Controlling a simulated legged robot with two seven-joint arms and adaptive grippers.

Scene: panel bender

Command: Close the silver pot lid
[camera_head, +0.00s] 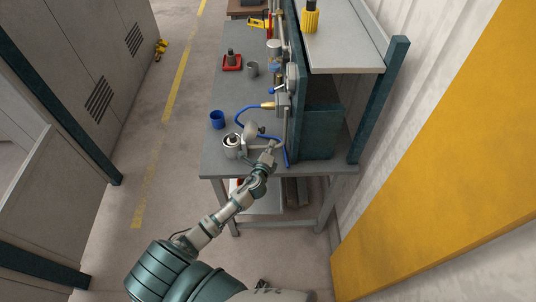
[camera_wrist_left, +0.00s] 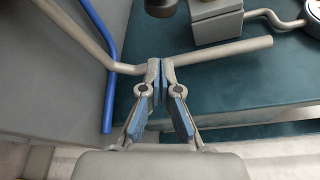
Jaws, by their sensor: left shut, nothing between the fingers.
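The silver pot (camera_head: 231,147) stands near the front edge of the grey workbench (camera_head: 225,170). Its top looks open, with a dark ring inside. A round grey disc (camera_head: 250,130), which looks like the lid, is tilted up at the pot's right rear. My left gripper (camera_head: 271,147) is to the right of the pot, apart from it. In the left wrist view the left gripper (camera_wrist_left: 161,66) is shut and empty, its tips close to a grey pipe (camera_wrist_left: 225,52). The pot is not visible in that view. My right gripper is not in view.
A blue cup (camera_head: 217,119) stands behind the pot on the left. A blue hose (camera_head: 240,113) curves behind the lid, beside pipes and valves. A dark teal cabinet (camera_head: 318,130) stands right of the gripper.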

